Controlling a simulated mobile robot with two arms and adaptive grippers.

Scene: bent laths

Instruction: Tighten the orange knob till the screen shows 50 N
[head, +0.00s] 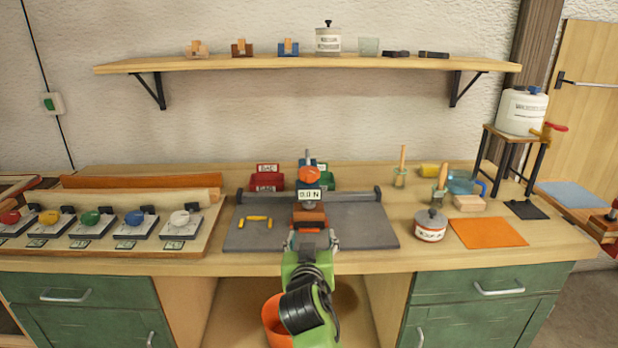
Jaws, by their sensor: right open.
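The orange knob (309,175) sits on top of an upright press in the middle of the bench. Below it a small white screen (309,195) seems to read 0.0 N. Under the screen is a brown and orange block (309,216) on the grey plate (365,225). My right gripper (312,239) is open, low in front of the press at the plate's front edge. It is below the knob and apart from it. Whether anything is between its fingers is hard to tell. My left gripper is not in view.
A grey bar (352,197) crosses behind the screen. Red (266,182) and green bins stand behind the press. Yellow pieces (257,218) lie on the plate's left. A lidded pot (430,226) and an orange mat (487,232) are right. A board with coloured knobs (190,240) is left.

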